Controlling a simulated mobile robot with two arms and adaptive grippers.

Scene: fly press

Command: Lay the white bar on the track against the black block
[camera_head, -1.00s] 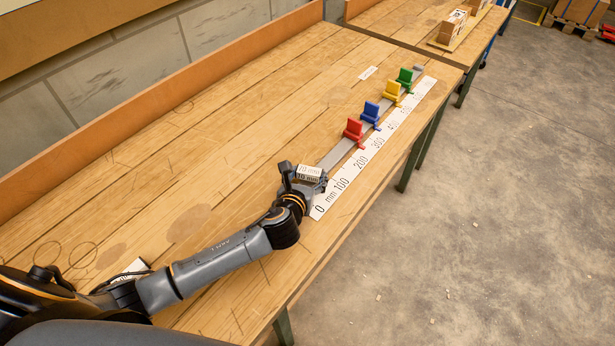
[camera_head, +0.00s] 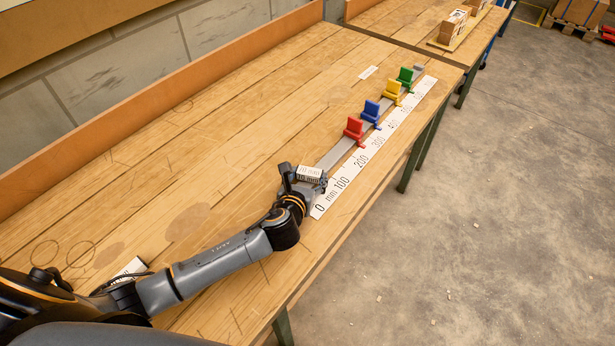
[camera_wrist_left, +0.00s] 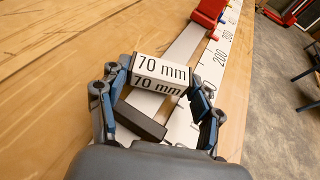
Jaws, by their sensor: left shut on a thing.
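My left gripper (camera_wrist_left: 160,88) is shut on the white bar (camera_wrist_left: 161,73), marked 70 mm, with one finger at each end. The bar lies crosswise over the grey track (camera_wrist_left: 182,48); whether it rests on it cannot be told. The black block (camera_wrist_left: 140,121) is at the near end of the track, on the wrist side of the bar, with a strip of track showing between them. In the head view the white bar (camera_head: 310,173) shows at my left gripper (camera_head: 306,182), which hides the black block there. My right gripper is not in view.
Along the track stand red (camera_head: 354,130), blue (camera_head: 371,113), yellow (camera_head: 392,91) and green (camera_head: 405,77) stops. A white millimetre scale (camera_head: 352,172) runs beside it. The wooden bench (camera_head: 215,135) left of the track is mostly clear.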

